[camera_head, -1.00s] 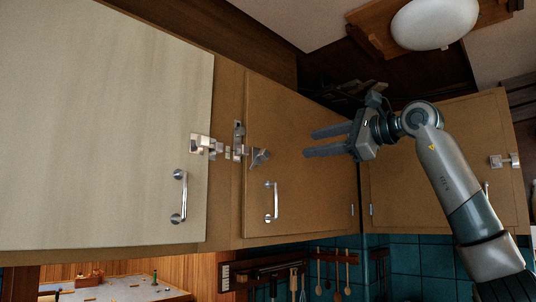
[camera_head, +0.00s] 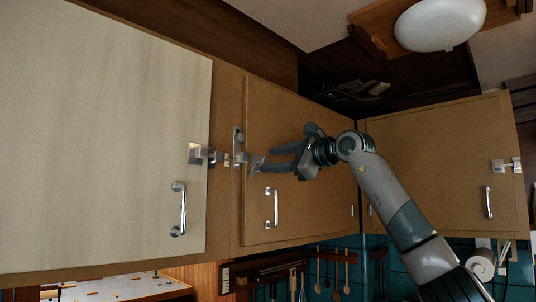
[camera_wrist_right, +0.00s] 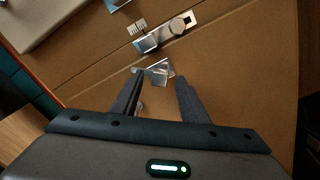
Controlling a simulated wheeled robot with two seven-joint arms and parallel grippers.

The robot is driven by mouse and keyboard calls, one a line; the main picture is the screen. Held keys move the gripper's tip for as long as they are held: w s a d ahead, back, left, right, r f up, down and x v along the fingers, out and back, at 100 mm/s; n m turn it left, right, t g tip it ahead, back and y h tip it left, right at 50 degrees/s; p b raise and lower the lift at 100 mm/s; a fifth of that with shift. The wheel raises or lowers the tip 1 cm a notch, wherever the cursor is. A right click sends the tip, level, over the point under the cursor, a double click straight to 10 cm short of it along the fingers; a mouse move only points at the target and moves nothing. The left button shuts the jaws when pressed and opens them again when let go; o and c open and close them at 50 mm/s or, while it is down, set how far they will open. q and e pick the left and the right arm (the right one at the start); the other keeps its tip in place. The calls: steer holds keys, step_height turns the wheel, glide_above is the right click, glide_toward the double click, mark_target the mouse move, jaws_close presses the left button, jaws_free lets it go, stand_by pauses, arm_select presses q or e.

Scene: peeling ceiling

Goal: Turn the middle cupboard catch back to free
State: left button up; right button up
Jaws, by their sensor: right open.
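The middle cupboard catch (camera_head: 239,148) is a metal fitting at the left edge of the middle brown door. Its angled metal turn-piece (camera_head: 256,164) sticks out over that door; it also shows in the right wrist view (camera_wrist_right: 154,71). My right gripper (camera_head: 268,162) reaches in from the right, its fingertips close to the turn-piece and partly overlapping it. In the right wrist view my right gripper (camera_wrist_right: 158,82) is open, with the turn-piece just ahead of and between the fingertips. I cannot tell whether they touch. My left gripper is not in view.
A pale door (camera_head: 110,140) with its own catch (camera_head: 196,154) is on the left. A right door (camera_head: 440,165) has another catch (camera_head: 507,165). The middle door's bar handle (camera_head: 271,207) stands below the turn-piece. A white lamp (camera_head: 438,24) hangs above.

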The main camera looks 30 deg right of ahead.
steer(key=shift+p+x, duration=0.4)
steer(key=shift+x, duration=0.85)
jaws_close()
